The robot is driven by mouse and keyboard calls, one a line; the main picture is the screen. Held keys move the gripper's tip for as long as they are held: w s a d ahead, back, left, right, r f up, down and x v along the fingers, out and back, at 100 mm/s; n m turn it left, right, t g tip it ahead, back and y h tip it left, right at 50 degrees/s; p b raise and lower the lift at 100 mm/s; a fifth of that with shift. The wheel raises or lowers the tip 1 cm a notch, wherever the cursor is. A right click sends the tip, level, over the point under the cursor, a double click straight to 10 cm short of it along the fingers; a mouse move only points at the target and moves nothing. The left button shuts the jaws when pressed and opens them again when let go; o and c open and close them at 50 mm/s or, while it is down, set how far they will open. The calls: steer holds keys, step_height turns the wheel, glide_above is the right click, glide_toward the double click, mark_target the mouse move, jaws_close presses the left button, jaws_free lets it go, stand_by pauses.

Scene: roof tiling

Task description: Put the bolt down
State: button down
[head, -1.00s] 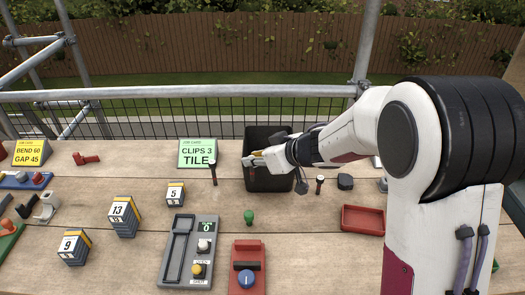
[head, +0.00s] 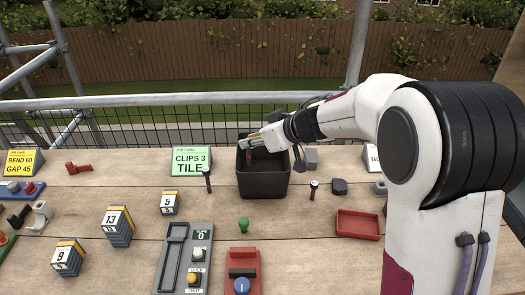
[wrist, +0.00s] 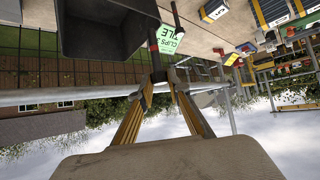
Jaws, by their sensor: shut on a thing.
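My gripper (head: 255,143) is above the left part of the open black bin (head: 268,187), at about the level of its rim. It is shut on a small, slim bolt (head: 249,159), which looks brownish red and hangs down from the fingertips. In the wrist view, my gripper's fingertips (wrist: 157,84) meet around a small dark piece, the bolt (wrist: 156,64), beside the bin wall (wrist: 105,25). The bolt's details are too small to tell. The bin's floor is hidden.
Dark upright pins stand left (head: 207,180) and right (head: 314,189) of the bin. A green job card (head: 191,160) stands at its left. A red tray (head: 357,224) and a green peg (head: 244,224) are nearer. A metal railing (head: 180,102) runs behind the bench.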

steer(key=shift+w+d, duration=2.3)
steer(key=shift+w, duration=2.05)
steer(key=shift+f, duration=2.7)
steer(key=shift+f, duration=0.1)
step_height(320, 180, down, 6)
steer(key=shift+f, duration=0.15)
steer(key=shift+f, duration=1.75)
steer(key=shift+f, duration=0.1)
